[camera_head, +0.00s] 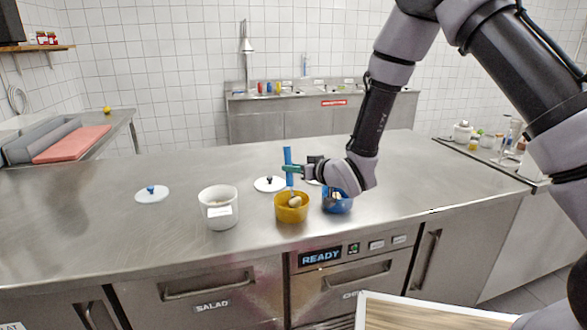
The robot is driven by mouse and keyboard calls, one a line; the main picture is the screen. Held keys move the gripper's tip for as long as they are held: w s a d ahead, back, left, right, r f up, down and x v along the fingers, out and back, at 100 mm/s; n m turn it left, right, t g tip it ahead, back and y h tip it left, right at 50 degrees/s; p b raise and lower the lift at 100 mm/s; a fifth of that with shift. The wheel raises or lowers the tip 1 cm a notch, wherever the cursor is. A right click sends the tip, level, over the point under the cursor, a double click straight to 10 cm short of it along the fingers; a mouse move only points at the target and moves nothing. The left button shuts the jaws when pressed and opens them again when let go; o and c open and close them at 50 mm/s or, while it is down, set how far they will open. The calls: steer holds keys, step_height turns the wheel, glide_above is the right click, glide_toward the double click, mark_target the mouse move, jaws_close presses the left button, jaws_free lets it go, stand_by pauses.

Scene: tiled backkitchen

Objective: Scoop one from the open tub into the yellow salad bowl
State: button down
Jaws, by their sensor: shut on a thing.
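The yellow bowl (291,215) stands on the steel counter, right of the white tub (217,216). The tub is open, with a pale label on its front; its contents are hard to make out. My gripper (291,170) is above the yellow bowl, shut on the blue upright handle of a scoop (288,156). The lower end of the scoop appears at or inside the bowl's mouth, where a pale rounded shape (295,201) shows. I cannot tell whether that shape is the scoop's head or a load in it.
A blue bowl (338,206) stands just right of the yellow one, partly hidden by my arm.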

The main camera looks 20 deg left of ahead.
steer(key=shift+f, duration=1.1)
stand_by(1.1)
steer(key=shift+r, duration=0.1)
step_height(320, 180, up, 12)
steer(key=shift+f, duration=0.25)
stand_by(0.5)
stand_by(0.4)
